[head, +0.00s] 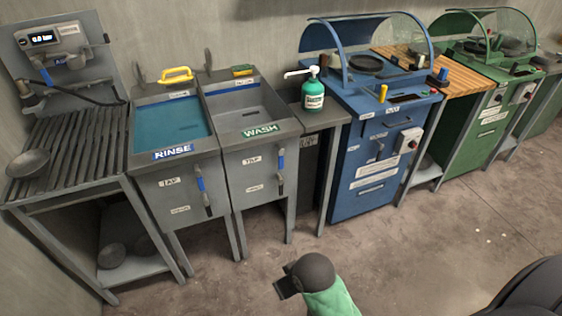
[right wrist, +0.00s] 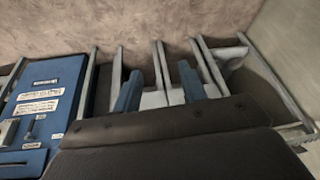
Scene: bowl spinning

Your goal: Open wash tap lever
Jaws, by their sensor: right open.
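The wash basin (head: 262,130) is grey and looks empty, with a green WASH label on its front rim. Its tap lever (head: 281,161) has a blue grip and hangs upright on the front panel beside a TAP label. A dark lower lever sits just beneath it. In the head view an arm part of mine with a dark round joint and green sleeve is at the bottom centre, well apart from the lever. My right gripper (right wrist: 161,88) shows two blue fingers spread apart with nothing clearly between them. I cannot make out the lever in the right wrist view. My left gripper is not in view.
The rinse basin (head: 172,122), holding blue water, stands left of the wash basin. A soap bottle (head: 313,92) stands on a small side table to the right. A blue cabinet (head: 372,150) is beyond it. The floor (head: 225,285) in front is clear.

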